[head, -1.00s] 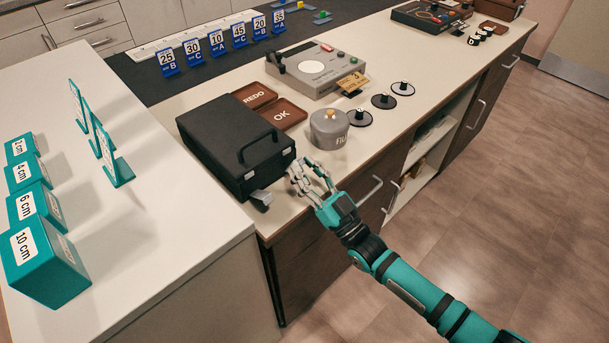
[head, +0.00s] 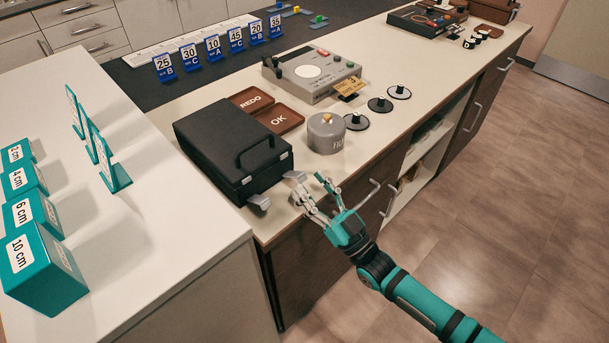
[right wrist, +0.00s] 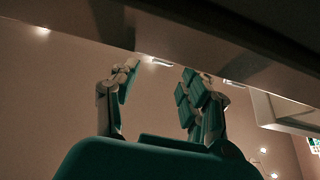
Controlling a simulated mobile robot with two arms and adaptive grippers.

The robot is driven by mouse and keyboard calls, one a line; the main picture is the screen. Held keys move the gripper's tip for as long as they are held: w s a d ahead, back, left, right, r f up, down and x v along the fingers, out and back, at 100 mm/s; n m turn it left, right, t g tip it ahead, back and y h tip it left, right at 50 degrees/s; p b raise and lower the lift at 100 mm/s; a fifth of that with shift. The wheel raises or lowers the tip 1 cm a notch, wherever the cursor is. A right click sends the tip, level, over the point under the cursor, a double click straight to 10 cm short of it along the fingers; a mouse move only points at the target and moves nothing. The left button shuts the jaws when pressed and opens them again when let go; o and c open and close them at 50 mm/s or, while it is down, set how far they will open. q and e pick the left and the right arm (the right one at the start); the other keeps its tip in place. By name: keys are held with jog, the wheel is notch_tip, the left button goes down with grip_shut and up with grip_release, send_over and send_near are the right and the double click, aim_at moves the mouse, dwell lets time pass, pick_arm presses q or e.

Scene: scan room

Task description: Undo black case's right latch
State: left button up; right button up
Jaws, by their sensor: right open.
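The black case (head: 225,140) lies closed on the counter, its handle and latch side facing the front edge. Its left latch (head: 260,202) sticks out from the front as a grey flap. Its right latch (head: 294,176) also sticks out as a grey flap, swung away from the case. My right gripper (head: 311,186) is open and empty just right of the right latch, over the counter's front edge. One fingertip is close to the flap; I cannot tell if they touch. My left gripper is not in view.
A grey round canister (head: 326,135) stands right of the case. REDO (head: 252,99) and OK (head: 279,120) trays lie behind it. A white counter (head: 150,230) with teal blocks (head: 40,265) is at left. The floor (head: 540,200) at right is clear.

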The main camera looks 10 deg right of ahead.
jog(key=v, duration=0.8)
jog(key=shift+f, duration=0.15)
jog(key=shift+s+d, duration=0.1)
jog(key=d+f+m+g+h+p, duration=0.1)
jog(key=d+f+g+h, duration=0.2)
jog(key=f, duration=0.8)
jog(key=d+f+m+g+h+p, duration=0.15)
jog(key=f+h, duration=0.35)
jog(key=f, duration=0.5)
jog(key=s+d+f+m+g+h, duration=0.1)
jog(key=s+d+f+g+h, duration=0.1)
jog(key=s+f, duration=0.5)
jog(key=s+d+f+g+h, duration=0.1)
jog(key=s+d+f+g, duration=0.25)
jog(key=f, duration=0.55)
jog(key=s+f+g+h, duration=0.1)
jog(key=s+f+g, duration=0.3)
jog(key=s, duration=0.9)
jog(key=s+f+m+g+h+p, duration=0.1)
jog(key=s+f+g, duration=0.3)
jog(key=s, duration=1)
notch_tip(320, 180, down, 3)
jog(key=shift+s+d+r+h+p, duration=0.2)
jog(key=shift+d+h+p, duration=0.1)
jog(key=shift+h, duration=0.1)
